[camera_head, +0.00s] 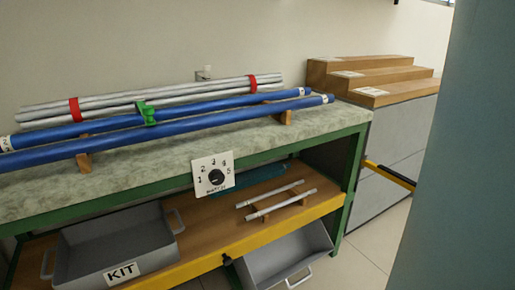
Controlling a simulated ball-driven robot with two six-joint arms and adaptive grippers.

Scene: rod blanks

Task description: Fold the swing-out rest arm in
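A yellow bar with black parts (390,175), which looks like the swing-out rest arm, sticks out to the right from the bench's right end, near the green leg (356,180). It stands out over the floor in front of the grey drawer fronts. Its far right end meets the edge of a large blue-grey surface, so I cannot tell whether more of it is hidden. Neither of my grippers is in view.
Blue rods (200,118) and grey rods with red bands (170,95) lie on the bench top (150,170). A numbered dial (213,176) hangs at its front edge. Below are a KIT bin (160,238), short rods (275,198) and another grey bin (290,255). Wooden steps (400,90) stand behind.

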